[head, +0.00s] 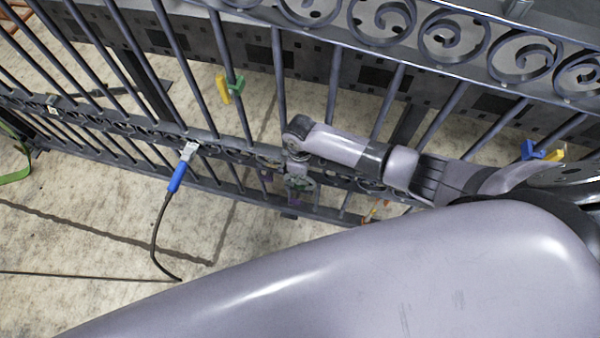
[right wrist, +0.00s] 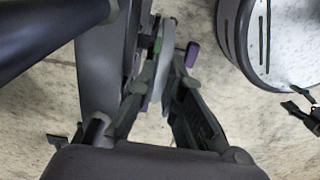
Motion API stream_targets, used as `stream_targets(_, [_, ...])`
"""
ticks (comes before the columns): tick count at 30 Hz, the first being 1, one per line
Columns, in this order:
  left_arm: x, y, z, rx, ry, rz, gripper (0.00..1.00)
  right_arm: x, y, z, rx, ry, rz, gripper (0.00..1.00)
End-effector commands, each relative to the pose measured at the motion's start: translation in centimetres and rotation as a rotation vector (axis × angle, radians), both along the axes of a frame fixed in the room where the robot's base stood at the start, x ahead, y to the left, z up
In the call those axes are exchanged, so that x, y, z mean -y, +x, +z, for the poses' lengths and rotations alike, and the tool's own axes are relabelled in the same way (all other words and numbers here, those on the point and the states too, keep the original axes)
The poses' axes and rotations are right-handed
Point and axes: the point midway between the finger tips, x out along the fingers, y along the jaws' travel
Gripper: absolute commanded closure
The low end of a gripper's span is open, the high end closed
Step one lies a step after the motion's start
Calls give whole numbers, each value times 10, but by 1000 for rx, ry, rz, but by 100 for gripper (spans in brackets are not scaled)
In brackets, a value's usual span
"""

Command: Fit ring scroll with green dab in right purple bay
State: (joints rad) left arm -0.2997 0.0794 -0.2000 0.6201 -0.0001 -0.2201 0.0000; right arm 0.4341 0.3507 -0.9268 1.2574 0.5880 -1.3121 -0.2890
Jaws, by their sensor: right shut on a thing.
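My right gripper (head: 298,186) is at the gate's middle rail, fingers pointing down. In the right wrist view the gripper (right wrist: 157,92) is shut on a thin grey curved piece, the ring scroll (right wrist: 163,72). A green patch (right wrist: 157,46) shows beside the scroll's far end; I cannot tell whether it is the dab. A purple marker (right wrist: 192,53) is just right of it. In the head view a purple marker (head: 267,175) is left of the gripper and another (head: 293,200) is at it. The bay is mostly hidden by the gripper; whether the scroll sits in it cannot be told. My left gripper is not in view.
The dark gate (head: 278,90) has upright bars and rows of scrolls. Yellow (head: 222,89) and green (head: 237,86) blocks sit on one bar, a blue block (head: 532,150) farther right. A blue-handled clamp (head: 178,176) with a cable grips the middle rail.

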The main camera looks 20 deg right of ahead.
Motion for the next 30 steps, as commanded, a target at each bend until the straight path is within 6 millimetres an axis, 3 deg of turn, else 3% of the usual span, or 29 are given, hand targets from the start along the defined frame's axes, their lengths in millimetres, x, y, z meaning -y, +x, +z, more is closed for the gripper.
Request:
stream_targets(18, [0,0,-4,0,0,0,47,0,0,-8,1,1,0,100])
stream_targets(19, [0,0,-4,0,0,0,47,0,0,-8,1,1,0,90])
stream_targets(30, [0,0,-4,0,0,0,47,0,0,-7,0,0,0,68])
